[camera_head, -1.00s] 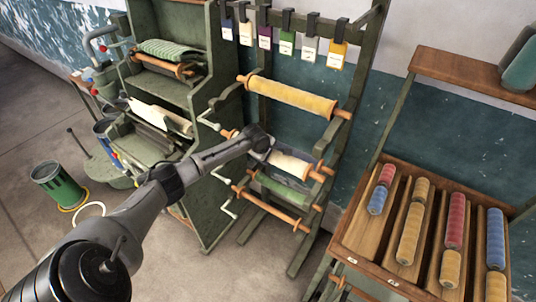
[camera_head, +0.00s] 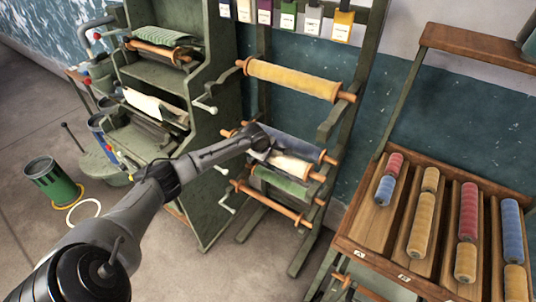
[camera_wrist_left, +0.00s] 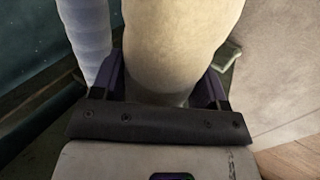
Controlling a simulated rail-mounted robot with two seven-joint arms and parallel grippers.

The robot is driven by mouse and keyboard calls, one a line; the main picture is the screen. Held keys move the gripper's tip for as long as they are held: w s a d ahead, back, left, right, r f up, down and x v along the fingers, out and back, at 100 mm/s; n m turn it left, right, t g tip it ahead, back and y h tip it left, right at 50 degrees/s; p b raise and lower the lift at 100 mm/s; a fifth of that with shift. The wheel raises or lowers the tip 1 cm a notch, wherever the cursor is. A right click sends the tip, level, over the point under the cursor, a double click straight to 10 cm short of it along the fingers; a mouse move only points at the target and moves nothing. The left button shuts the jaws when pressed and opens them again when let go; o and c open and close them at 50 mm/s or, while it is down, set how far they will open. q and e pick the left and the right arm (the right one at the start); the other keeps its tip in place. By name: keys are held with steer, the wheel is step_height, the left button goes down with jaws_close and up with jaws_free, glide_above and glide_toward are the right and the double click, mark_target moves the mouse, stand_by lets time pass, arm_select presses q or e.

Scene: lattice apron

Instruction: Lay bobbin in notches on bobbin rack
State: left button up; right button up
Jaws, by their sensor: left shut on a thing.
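A cream bobbin (camera_head: 291,166) with orange-brown ends is held by my left gripper (camera_head: 262,148) at the green bobbin rack (camera_head: 353,128). It lies roughly level across the rack, in front of a blue-grey bobbin (camera_head: 300,148) and just above a green bobbin (camera_head: 278,184). In the left wrist view the cream bobbin (camera_wrist_left: 175,45) fills the space between the fingers (camera_wrist_left: 165,88). A pale bluish roll (camera_wrist_left: 86,38) runs beside it. The gripper hides one end of the cream bobbin, and I cannot tell whether its ends touch the notches. My right gripper is out of view.
A yellow bobbin (camera_head: 293,79) rests higher on the rack and a bare rod (camera_head: 270,205) lower down. A green shelf cabinet (camera_head: 208,195) stands close on the left. A wooden tray (camera_head: 350,235) with thread spools stands on the right. Labelled tags (camera_head: 288,24) hang above.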

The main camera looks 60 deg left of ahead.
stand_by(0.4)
arm_select(q)
steer(key=shift+r+p, duration=0.15)
steer(key=shift+p, duration=0.3)
steer(key=shift+p, duration=0.3)
steer(key=shift+f, duration=0.35)
stand_by(0.5)
steer(key=shift+f, duration=0.55)
steer(key=shift+f+b, duration=0.3)
steer(key=shift+f, duration=0.05)
steer(key=shift+f, duration=0.15)
steer(key=shift+f, duration=0.1)
stand_by(0.4)
